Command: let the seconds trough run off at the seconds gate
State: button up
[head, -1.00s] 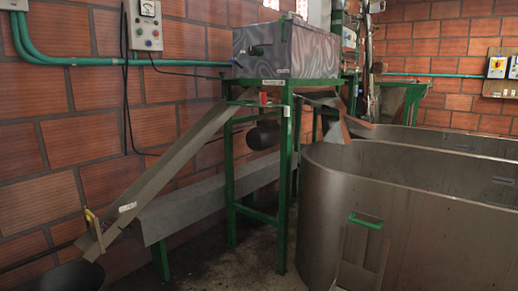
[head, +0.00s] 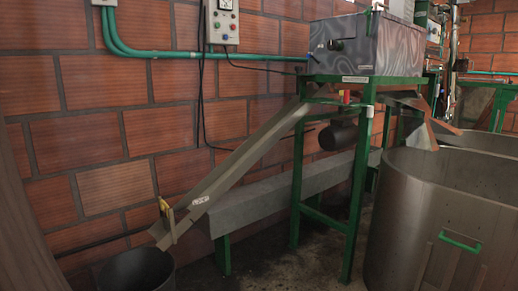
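A long sloping metal trough (head: 243,152) runs from under the grey machine down to the lower left in the head view. A small white label (head: 200,200) is on its side near the low end, its text too small to read. A yellow gate piece (head: 165,210) stands across the trough's low end. Whether the gate is raised or lowered I cannot tell. A dark round bucket (head: 138,270) stands on the floor below the trough's mouth. My gripper is not in view.
A green-framed stand (head: 356,185) carries the grey machine (head: 362,45). A large round metal tank (head: 415,215) fills the right. A control box (head: 221,22) hangs on the brick wall. Dark floor (head: 290,262) is open in front.

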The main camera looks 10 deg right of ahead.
aim_at(165, 216)
jog(key=i+j+u, duration=0.25)
jog(key=i, duration=0.6)
jog(key=i+u, duration=0.3)
jog(key=i, duration=0.55)
jog(key=l, duration=0.1)
